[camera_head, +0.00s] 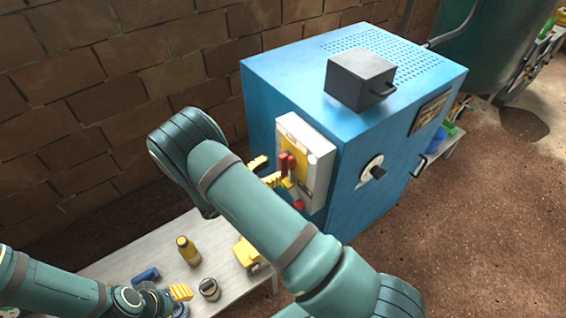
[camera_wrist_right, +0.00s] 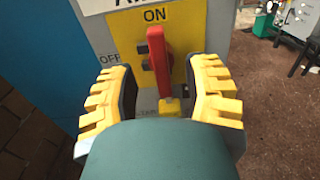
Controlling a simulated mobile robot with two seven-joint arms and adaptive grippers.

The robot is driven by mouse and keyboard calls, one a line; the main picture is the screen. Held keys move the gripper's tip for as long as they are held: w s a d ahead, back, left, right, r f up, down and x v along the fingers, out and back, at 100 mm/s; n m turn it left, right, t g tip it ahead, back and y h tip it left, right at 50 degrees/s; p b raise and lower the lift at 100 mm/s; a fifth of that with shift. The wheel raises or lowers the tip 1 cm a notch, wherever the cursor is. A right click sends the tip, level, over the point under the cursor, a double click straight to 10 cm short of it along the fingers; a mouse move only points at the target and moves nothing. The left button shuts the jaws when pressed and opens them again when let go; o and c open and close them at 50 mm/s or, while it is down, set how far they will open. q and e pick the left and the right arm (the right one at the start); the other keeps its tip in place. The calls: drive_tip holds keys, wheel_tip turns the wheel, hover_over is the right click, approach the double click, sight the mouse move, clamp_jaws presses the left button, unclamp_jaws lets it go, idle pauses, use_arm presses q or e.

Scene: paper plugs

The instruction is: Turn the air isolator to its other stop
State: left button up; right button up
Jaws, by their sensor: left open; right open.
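The air isolator (camera_head: 308,160) is a pale box with a yellow face on the side of the blue cabinet. Its red handle (camera_wrist_right: 158,62) stands nearly upright in the right wrist view, its top at the ON label (camera_wrist_right: 155,15); the OFF label (camera_wrist_right: 110,57) is to the left. A small yellow block (camera_wrist_right: 170,107) sits at the handle's lower end. My right gripper (camera_wrist_right: 163,95) is open, with one yellow finger on each side of the handle and gaps between. In the head view, my right arm partly covers this gripper (camera_head: 266,171). My left gripper (camera_head: 180,292) is open, low over the bench.
The blue cabinet (camera_head: 400,75) carries a dark grey box (camera_head: 358,80) on top and a black knob (camera_head: 377,172) on another face. The bench (camera_head: 120,262) holds a yellow bottle (camera_head: 188,250), a blue item (camera_head: 146,275), a small jar (camera_head: 209,289) and a yellow object (camera_head: 247,254).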

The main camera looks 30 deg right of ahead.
sight(280, 165)
drive_tip(key=shift+w+d, duration=0.2)
drive_tip(key=shift+d, duration=2.15)
clamp_jaws()
